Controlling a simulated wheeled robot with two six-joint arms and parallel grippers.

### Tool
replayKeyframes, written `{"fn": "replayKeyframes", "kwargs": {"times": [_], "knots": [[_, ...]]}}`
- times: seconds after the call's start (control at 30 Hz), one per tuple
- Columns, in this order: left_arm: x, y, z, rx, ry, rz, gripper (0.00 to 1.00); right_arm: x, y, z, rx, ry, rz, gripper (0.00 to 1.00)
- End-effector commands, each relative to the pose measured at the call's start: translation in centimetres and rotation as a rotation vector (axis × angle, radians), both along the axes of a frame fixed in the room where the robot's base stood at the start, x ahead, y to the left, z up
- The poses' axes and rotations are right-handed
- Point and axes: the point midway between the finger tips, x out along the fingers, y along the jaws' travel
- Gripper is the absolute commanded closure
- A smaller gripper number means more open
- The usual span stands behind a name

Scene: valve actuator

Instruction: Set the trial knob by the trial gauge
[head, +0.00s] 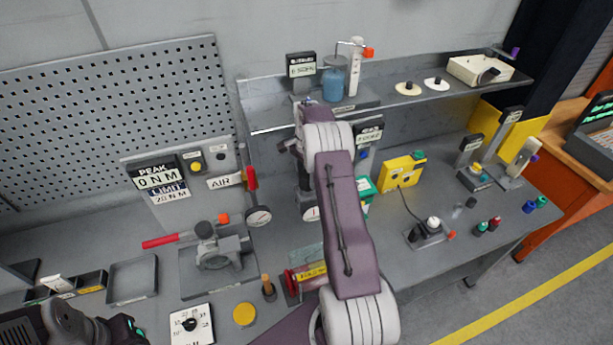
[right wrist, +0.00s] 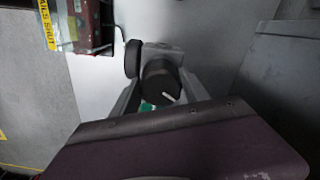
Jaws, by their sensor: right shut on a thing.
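In the right wrist view a black knob (right wrist: 160,82) with a white pointer line sits between the grey fingers of my right gripper (right wrist: 158,96), which is shut on it. In the head view my own arm hides the knob and most of the right gripper (head: 292,148), by the shelf's front edge. A round white-faced gauge (head: 310,213) shows below, partly covered by the arm. I cannot tell which is the trial gauge, nor read either needle. A dark part of mine shows at the lower left; no left fingertips can be made out.
The shelf (head: 440,93) carries a blue jar (head: 333,84) and a digital display (head: 301,66). A yellow box (head: 403,171) stands right of the arm. The bench front at right has some free room.

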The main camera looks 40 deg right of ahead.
Motion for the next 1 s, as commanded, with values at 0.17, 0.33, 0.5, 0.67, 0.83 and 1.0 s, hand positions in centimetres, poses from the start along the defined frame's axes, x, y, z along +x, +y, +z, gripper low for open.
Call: {"fn": "replayKeyframes", "kwargs": {"times": [0.17, 0.33, 0.5, 0.67, 0.83, 1.0], "knots": [[0.0, 0.0, 0.0, 0.000, 0.000, 0.000, 0.64, 0.1, 0.0, 0.1, -0.001, -0.002, 0.001, 0.25], [0.0, 0.0, 0.0, 0.000, 0.000, 0.000, 0.64, 0.0, 0.0, 0.0, 0.000, -0.001, 0.001, 0.25], [0.0, 0.0, -0.7, 0.000, 0.000, 0.000, 0.64, 0.1, -0.1, 0.7, -0.003, -0.004, 0.001, 0.25], [0.0, 0.0, -2.3, 0.000, 0.000, 0.000, 0.64, 0.2, -0.1, 4.0, -0.005, -0.007, 0.001, 0.25], [0.0, 0.0, -2.5, 0.000, 0.000, 0.000, 0.64, 0.1, 0.0, 7.7, -0.003, -0.004, 0.001, 0.25], [0.0, 0.0, -2.6, 0.000, 0.000, 0.000, 0.64, 0.0, 0.0, 9.1, -0.001, -0.002, 0.001, 0.25]]}}
